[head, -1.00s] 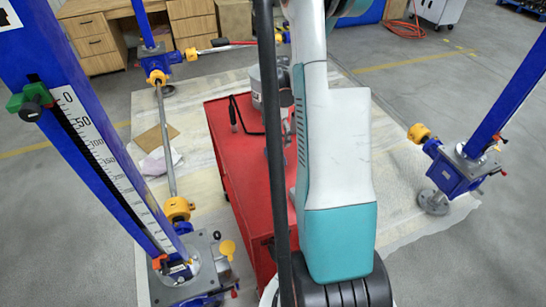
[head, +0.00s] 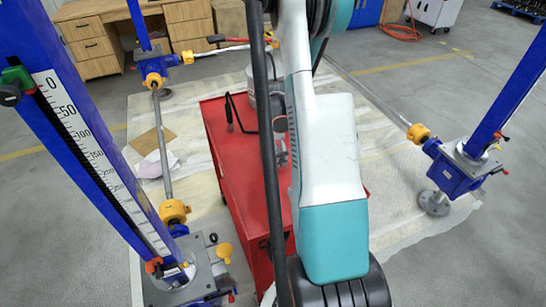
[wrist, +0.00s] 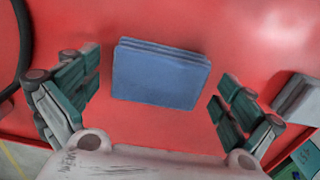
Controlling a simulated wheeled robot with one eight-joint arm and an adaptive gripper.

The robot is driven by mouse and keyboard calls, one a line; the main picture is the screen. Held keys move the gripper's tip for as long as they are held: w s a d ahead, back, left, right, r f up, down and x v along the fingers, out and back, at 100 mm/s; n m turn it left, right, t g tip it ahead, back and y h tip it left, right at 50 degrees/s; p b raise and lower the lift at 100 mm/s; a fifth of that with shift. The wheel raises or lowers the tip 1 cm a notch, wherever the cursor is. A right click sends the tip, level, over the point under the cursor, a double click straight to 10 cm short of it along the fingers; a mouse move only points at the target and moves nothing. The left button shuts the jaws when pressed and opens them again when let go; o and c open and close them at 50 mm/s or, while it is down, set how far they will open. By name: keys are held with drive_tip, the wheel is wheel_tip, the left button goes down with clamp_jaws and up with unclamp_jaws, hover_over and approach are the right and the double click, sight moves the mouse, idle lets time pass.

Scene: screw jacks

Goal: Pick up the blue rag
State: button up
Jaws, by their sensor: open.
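The blue rag (wrist: 160,75) is a folded, layered rectangle lying on the red top of the cart in the wrist view. My gripper (wrist: 157,92) is open, with one finger to the left of the rag and the other to its right. The rag lies between and slightly beyond the fingers, and neither finger clearly touches it. The height of the fingers above the cart top is hard to tell. In the head view my arm hides the rag and the gripper.
The red cart (head: 236,160) stands amid blue screw-jack columns, with one column (head: 85,140) close on the left and another (head: 505,100) at the right. A black curved handle (head: 231,112) and a grey metal part (wrist: 298,98) lie on the cart. Open floor is at right.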

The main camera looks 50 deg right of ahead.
drive_tip(key=c, duration=1)
drive_tip(key=shift+c, duration=0.2)
drive_tip(key=shift+r, duration=0.1)
wheel_tip(320, 180, up, 20)
drive_tip(key=p, duration=0.6)
drive_tip(key=shift+o, duration=0.4)
drive_tip(key=shift+w, duration=0.1)
